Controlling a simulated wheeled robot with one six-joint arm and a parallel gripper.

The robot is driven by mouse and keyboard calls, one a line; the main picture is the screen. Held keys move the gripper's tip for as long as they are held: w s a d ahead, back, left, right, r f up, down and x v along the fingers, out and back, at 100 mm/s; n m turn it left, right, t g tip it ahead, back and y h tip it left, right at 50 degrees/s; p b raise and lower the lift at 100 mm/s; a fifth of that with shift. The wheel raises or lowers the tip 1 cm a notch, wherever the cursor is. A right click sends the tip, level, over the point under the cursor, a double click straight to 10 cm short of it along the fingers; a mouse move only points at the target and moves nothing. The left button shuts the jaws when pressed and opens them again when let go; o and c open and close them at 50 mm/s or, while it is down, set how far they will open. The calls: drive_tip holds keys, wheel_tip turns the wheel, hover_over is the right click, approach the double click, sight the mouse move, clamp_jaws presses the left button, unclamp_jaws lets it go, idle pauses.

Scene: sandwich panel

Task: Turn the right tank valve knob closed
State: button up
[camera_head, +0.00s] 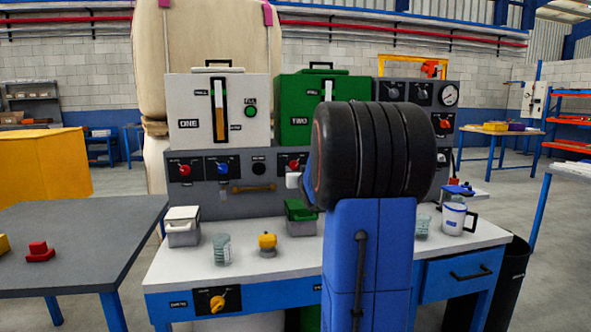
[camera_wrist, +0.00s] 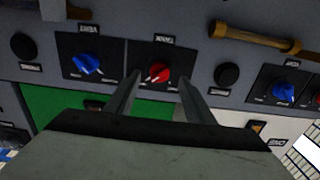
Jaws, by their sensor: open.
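The right tank valve knob is a red knob (camera_wrist: 157,72) on a dark panel plate; it also shows in the head view (camera_head: 293,164), under the green tank marked TWO (camera_head: 298,95). In the wrist view, which looks upside down, my gripper (camera_wrist: 160,80) is open with one finger on each side of the red knob. The knob lies between the fingertips, and I cannot tell whether they touch it. The knob's small label is too blurred to read. In the head view my black and blue arm hides most of the gripper and the panel to its right.
A blue knob (camera_wrist: 87,65) and a black knob (camera_wrist: 228,75) flank the red one. A brass handle (camera_head: 253,188) sits on the panel. Below, the white bench top (camera_head: 190,262) carries a grey bin (camera_head: 183,232), a glass (camera_head: 222,250) and a yellow knob-like part (camera_head: 267,243).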

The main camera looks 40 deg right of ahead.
sight(295, 167)
drive_tip(key=shift+x, duration=2.1)
drive_tip(key=c, duration=1.1)
